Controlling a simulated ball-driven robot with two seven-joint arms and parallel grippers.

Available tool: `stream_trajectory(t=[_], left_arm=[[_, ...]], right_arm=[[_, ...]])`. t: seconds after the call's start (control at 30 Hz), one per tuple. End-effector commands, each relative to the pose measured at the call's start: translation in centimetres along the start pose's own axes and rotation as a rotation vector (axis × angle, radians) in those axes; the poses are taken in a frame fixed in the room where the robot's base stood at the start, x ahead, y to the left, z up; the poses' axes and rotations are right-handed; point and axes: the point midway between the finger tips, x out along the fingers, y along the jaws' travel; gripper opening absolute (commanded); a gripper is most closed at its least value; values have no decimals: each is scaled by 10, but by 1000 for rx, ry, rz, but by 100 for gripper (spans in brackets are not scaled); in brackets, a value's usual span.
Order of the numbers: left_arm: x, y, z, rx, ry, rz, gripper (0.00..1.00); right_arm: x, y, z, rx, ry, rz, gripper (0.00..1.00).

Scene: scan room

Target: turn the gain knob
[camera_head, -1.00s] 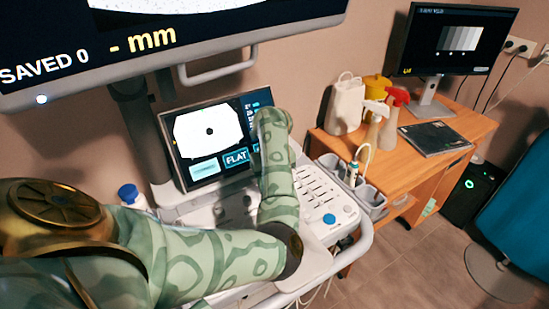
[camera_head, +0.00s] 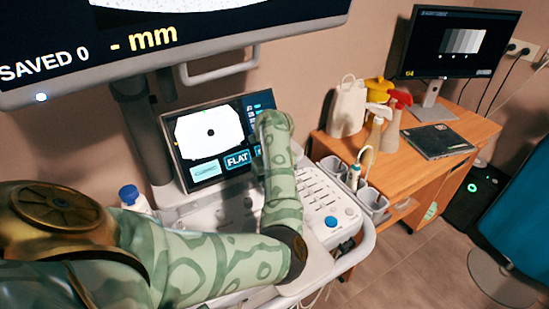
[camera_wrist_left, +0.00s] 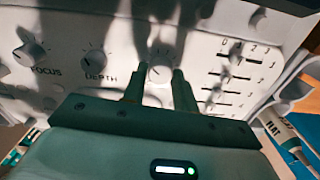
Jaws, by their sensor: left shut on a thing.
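In the left wrist view a round light knob (camera_wrist_left: 161,69) stands on the white console panel between the two fingers of my left gripper (camera_wrist_left: 158,78). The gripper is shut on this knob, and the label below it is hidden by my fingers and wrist. To its left are the DEPTH knob (camera_wrist_left: 94,60) and the FOCUS knob (camera_wrist_left: 30,52). In the head view my left arm reaches over the console and hides the gripper and the knob. My right gripper is in neither view.
Sliders (camera_wrist_left: 236,82) sit right of the held knob. The console screen (camera_head: 210,140) reads FLAT and stands behind my arm. A white bottle with a blue cap (camera_head: 132,198) stands left. A wooden desk (camera_head: 440,165) with bottles and a monitor (camera_head: 455,45) is at right.

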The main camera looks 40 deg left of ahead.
Motion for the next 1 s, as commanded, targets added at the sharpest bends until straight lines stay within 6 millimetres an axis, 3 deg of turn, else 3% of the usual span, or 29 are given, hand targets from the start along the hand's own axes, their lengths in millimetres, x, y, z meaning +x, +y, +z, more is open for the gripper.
stream_trajectory(t=[0.5,1.0], left_arm=[[2,-1,0,-324,2,0,6],[0,-1,0,-408,0,0,6]], right_arm=[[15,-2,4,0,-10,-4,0],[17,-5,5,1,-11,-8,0]])
